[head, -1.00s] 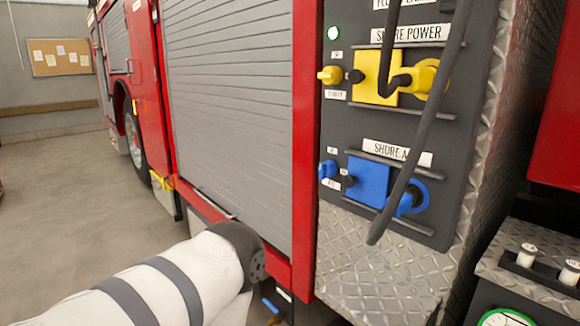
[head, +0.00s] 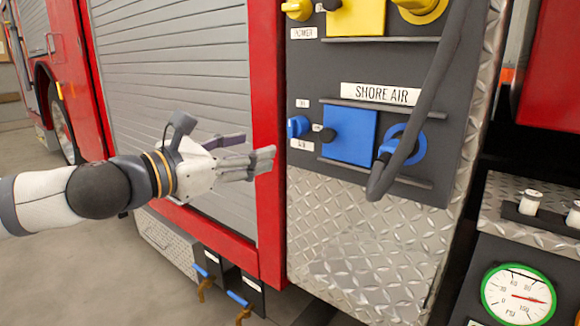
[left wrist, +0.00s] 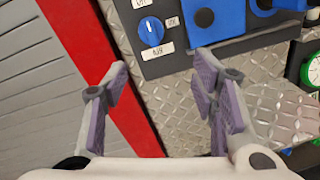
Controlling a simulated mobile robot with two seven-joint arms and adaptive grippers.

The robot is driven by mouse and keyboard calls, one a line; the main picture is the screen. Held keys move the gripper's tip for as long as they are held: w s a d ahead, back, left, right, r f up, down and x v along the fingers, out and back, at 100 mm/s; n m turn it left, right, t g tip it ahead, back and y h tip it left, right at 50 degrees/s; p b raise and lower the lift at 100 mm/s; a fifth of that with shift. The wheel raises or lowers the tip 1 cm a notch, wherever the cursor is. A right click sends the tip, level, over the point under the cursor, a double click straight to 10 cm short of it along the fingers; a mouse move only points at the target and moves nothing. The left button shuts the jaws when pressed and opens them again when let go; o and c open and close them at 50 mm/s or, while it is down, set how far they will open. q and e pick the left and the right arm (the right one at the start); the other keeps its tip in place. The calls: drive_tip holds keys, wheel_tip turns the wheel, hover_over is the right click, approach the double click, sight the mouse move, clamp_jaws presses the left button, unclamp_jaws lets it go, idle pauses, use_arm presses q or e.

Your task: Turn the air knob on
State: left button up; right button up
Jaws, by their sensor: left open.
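The air knob (head: 298,127) is a small blue knob at the left of the SHORE AIR row on the dark panel. In the left wrist view the blue knob (left wrist: 151,31) shows face-on, with a white pointer line and labels above, right and below, the lower one reading AIR. My left gripper (head: 262,160) is open and empty, left of the knob and a little below it, apart from it. In the left wrist view its purple finger pads (left wrist: 162,95) stand wide apart, with the knob beyond and between them. My right gripper is not in view.
A blue air block (head: 350,135) with a plugged hose (head: 400,165) sits right of the knob. Yellow power fittings (head: 355,17) are above. A pressure gauge (head: 518,294) stands at lower right. Blue-handled valves (head: 238,299) are below the shutter.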

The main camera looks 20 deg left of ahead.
sight(289, 129)
use_arm(q)
drive_tip(key=x, duration=0.4)
drive_tip(key=r+x, duration=0.1)
drive_tip(key=x, duration=0.6)
drive_tip(key=shift+w+a+r, duration=0.3)
drive_tip(key=shift+w, duration=0.25)
drive_tip(key=c, duration=1.2)
